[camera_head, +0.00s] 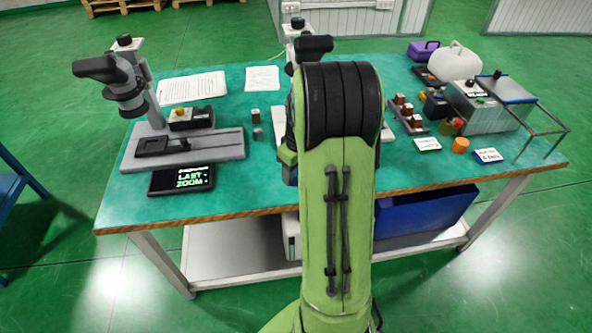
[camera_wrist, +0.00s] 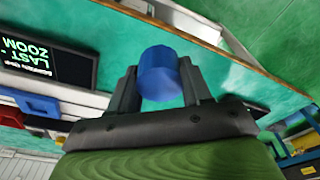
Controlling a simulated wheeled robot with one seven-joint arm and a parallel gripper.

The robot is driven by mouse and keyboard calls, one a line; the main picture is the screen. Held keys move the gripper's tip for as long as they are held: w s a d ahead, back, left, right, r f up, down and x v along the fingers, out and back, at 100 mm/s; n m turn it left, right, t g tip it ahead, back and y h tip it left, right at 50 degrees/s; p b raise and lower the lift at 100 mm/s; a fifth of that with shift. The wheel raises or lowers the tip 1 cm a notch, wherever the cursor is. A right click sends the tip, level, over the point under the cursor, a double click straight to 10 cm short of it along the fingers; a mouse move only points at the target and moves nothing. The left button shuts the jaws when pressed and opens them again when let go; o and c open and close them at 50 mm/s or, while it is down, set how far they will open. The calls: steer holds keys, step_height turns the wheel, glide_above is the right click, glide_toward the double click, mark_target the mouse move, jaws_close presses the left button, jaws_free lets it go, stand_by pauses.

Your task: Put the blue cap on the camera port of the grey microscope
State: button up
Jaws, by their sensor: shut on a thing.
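In the wrist view my gripper (camera_wrist: 158,78) is shut on the blue cap (camera_wrist: 159,70), which sits between the two dark fingers. In the head view my green arm hides the gripper and the cap. A microscope (camera_head: 125,90) with a grey base and column and a dark head stands at the left of the table. A second microscope (camera_head: 310,46), with a paler base, stands behind my arm and is largely hidden. I cannot make out a camera port on either one.
A dark display (camera_head: 181,180) lies at the front left of the green table (camera_head: 250,195); it also shows in the wrist view (camera_wrist: 45,62). Papers (camera_head: 192,88) lie at the back. A grey machine (camera_head: 485,108), an orange round piece (camera_head: 460,145) and small blocks crowd the right.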

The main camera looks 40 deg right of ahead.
steer(key=shift+s+a+f, duration=0.25)
steer(key=shift+s+a, duration=0.1)
steer(key=shift+a, duration=0.15)
steer(key=w+a+f, duration=0.3)
steer(key=a+f, duration=0.5)
steer(key=a, duration=0.3)
steer(key=w+a+f, duration=0.4)
steer(key=a+f, duration=0.4)
steer(key=a, duration=0.3)
